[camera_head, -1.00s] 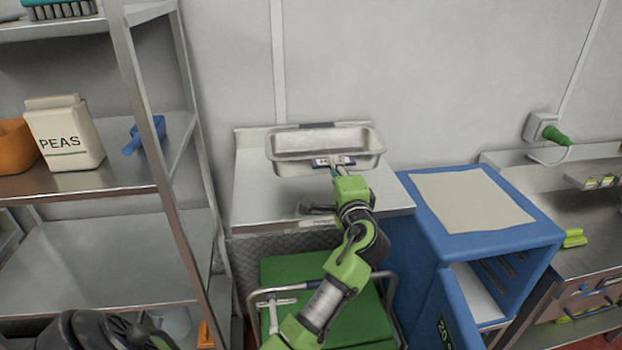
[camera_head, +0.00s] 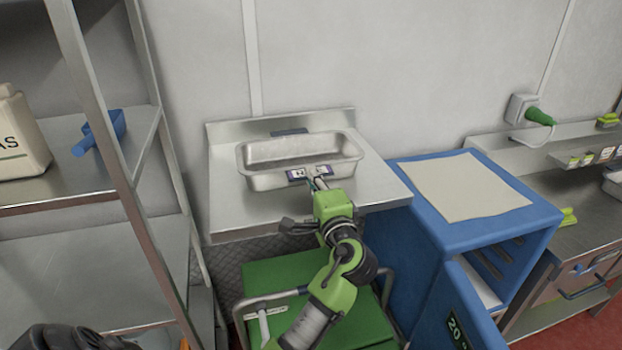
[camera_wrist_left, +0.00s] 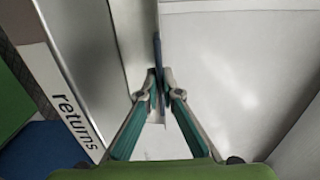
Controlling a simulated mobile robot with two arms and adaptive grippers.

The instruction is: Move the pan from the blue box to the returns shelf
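The pan (camera_head: 303,158) is a rectangular grey metal tray with a white-and-blue label on its front wall. In the head view it is upright over the returns shelf (camera_head: 232,207), a steel ledge against the wall. I cannot tell whether its base touches the ledge. My left gripper (camera_head: 316,184) is shut on the pan's near wall at the label. In the left wrist view the fingertips (camera_wrist_left: 159,85) pinch the pan's thin wall, and a "returns" label (camera_wrist_left: 75,122) shows at left. The blue box (camera_head: 480,235) stands right of the shelf with its front open. My right gripper is not in view.
A green-topped cart (camera_head: 285,285) is below the shelf. A steel counter (camera_head: 585,225) is at right. Bare shelf surface shows left of the pan.

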